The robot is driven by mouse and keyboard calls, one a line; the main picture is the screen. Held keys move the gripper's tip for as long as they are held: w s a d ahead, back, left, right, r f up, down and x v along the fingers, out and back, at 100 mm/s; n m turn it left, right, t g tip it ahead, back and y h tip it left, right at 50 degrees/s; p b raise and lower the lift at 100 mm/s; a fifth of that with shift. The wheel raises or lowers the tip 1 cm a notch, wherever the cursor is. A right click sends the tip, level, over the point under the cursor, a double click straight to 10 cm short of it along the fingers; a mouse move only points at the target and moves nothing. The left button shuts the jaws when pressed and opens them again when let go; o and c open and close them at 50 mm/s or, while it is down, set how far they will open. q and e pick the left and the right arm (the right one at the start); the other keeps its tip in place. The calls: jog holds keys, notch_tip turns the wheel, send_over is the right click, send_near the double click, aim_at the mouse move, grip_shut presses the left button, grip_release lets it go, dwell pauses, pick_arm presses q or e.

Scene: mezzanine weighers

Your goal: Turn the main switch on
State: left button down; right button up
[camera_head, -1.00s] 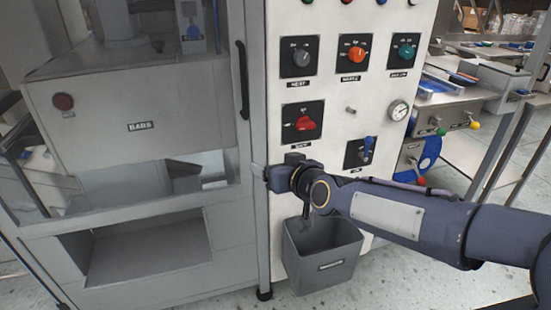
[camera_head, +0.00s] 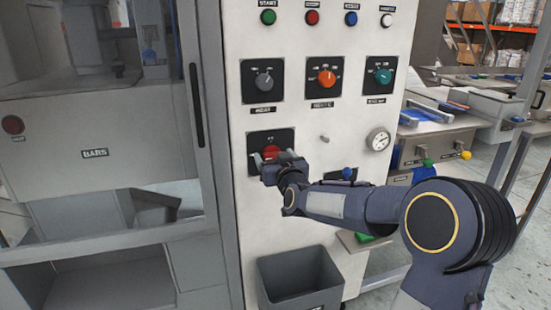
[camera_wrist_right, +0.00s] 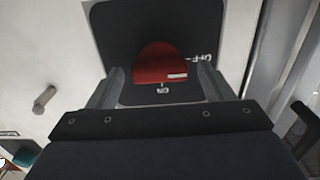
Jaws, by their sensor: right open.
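The main switch is a red rotary knob (camera_head: 272,152) on a black plate (camera_head: 285,136), low on the white control panel. In the right wrist view the red knob (camera_wrist_right: 160,62) has a white mark at its lower right edge; "OFF" is printed to its right and "ON" just below it. My right gripper (camera_head: 274,158) is at the switch, its jaws open. In the right wrist view the fingers of my right gripper (camera_wrist_right: 161,75) stand on either side of the knob; I cannot tell whether they touch it. My left gripper is not in view.
Three rotary selectors, grey (camera_head: 264,80), orange (camera_head: 326,78) and teal (camera_head: 383,76), sit above the switch. A gauge (camera_head: 379,139) and a blue-tipped toggle (camera_head: 347,173) are to the right. A grey bin (camera_head: 300,279) hangs below. A door handle (camera_head: 196,104) is at left.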

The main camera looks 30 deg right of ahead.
jog(key=c, duration=1)
jog(key=shift+d+f+m+b, duration=0.1)
jog(key=shift+f+m+b, duration=0.1)
jog(key=shift+m+b, duration=1.3)
jog(key=m+b, duration=0.8)
jog(key=m, duration=0.6)
jog(key=shift+d+m+b, duration=0.15)
jog(key=shift+m+b, duration=0.2)
jog(key=shift+m, duration=0.35)
